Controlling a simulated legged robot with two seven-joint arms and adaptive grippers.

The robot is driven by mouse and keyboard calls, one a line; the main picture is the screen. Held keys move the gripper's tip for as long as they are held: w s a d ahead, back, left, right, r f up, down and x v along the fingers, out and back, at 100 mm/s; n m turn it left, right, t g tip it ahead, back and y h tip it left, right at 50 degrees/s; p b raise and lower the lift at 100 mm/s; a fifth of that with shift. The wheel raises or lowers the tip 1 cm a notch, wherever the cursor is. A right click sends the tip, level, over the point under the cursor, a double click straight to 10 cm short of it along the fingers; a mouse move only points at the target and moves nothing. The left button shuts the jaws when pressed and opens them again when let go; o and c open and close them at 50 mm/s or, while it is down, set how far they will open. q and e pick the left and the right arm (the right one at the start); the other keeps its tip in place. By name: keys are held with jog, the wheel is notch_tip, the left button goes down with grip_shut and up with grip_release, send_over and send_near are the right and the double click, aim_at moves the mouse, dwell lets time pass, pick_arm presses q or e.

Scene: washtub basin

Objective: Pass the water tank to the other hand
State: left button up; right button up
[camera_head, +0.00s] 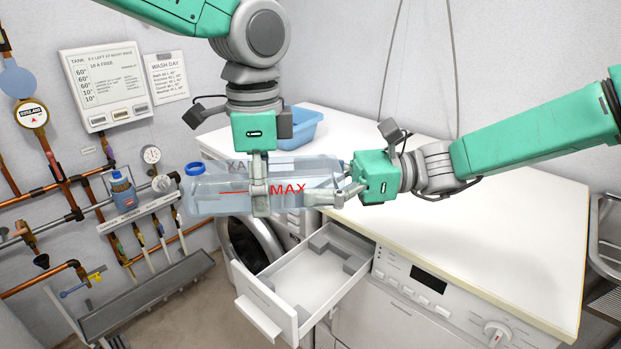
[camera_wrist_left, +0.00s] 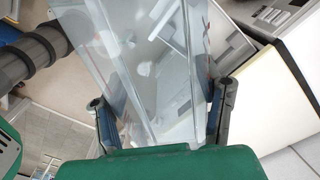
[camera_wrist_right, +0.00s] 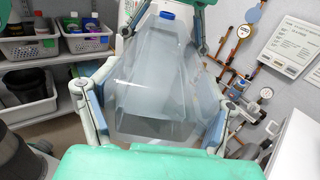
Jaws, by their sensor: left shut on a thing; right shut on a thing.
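The water tank (camera_head: 225,190) is a clear box with a blue cap and a red MAX mark. It lies level in the air above the open drawer. My left gripper (camera_head: 260,192) comes down from above and is shut across the tank's middle; the tank also fills the left wrist view (camera_wrist_left: 150,70) between its fingers. My right gripper (camera_head: 343,190) comes in from the right and is shut on the tank's right end. In the right wrist view the tank (camera_wrist_right: 165,85) sits between both fingers, with the blue cap at the far end.
An open drawer (camera_head: 262,316) is pulled out below the tank. The white worktop (camera_head: 480,230) has a blue tub (camera_head: 302,127) at its back. Pipes and gauges (camera_head: 152,155) line the left wall. Shelf baskets (camera_wrist_right: 87,38) show in the right wrist view.

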pick_arm(q)
jog(key=shift+s+d+r, duration=0.1)
jog(key=shift+s+d, duration=0.05)
jog(key=shift+d, duration=0.25)
pick_arm(e)
jog(key=shift+a+r, duration=0.1)
jog(key=shift+a, duration=0.05)
jog(key=c, duration=0.4)
pick_arm(q)
jog(key=o, duration=1.8)
jog(key=shift+c, duration=0.2)
pick_arm(e)
jog(key=shift+w+r, duration=0.1)
pick_arm(q)
jog(key=shift+a, duration=0.1)
pick_arm(e)
jog(key=shift+c, duration=0.3)
